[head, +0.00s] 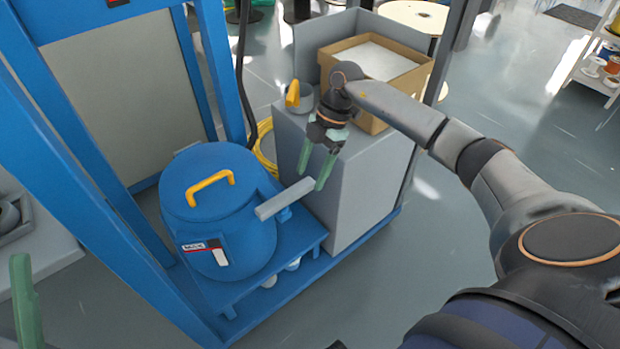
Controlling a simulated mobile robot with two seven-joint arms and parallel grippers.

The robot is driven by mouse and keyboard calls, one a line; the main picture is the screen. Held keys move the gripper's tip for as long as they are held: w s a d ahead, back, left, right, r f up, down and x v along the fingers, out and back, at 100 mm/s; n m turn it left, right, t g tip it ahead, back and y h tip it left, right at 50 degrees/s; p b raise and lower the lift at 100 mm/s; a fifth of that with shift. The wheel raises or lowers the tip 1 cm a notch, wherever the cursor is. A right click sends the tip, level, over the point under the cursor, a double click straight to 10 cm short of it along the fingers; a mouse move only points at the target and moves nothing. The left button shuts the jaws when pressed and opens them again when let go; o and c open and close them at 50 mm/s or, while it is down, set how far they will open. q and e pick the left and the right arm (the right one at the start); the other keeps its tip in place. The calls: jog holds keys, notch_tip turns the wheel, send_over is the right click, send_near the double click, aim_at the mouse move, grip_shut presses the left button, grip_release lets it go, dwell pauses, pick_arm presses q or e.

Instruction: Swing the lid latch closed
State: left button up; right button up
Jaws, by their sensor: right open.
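A blue drum (225,240) stands on a blue base, with its round lid (205,180) on top and a yellow handle (210,186) on the lid. A grey bar, which looks like the lid latch (285,199), sticks out from the drum's right side near a small blue bracket. My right gripper (310,180) is open, pointing down, with green fingers close to the bar's outer end. I cannot tell whether they touch it. One green finger of my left gripper (25,300) shows at the lower left edge; the rest is out of view.
A grey cabinet (350,190) stands just right of the drum, with a cardboard box (405,85) and a yellow lever (292,95) on top. Blue frame posts (222,70) rise behind and left. Open floor (420,250) lies to the right.

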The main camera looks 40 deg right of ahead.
jog(key=shift+x, duration=0.8)
jog(key=shift+r, duration=0.1)
jog(key=shift+c, duration=0.3)
grip_shut()
dwell(0.5)
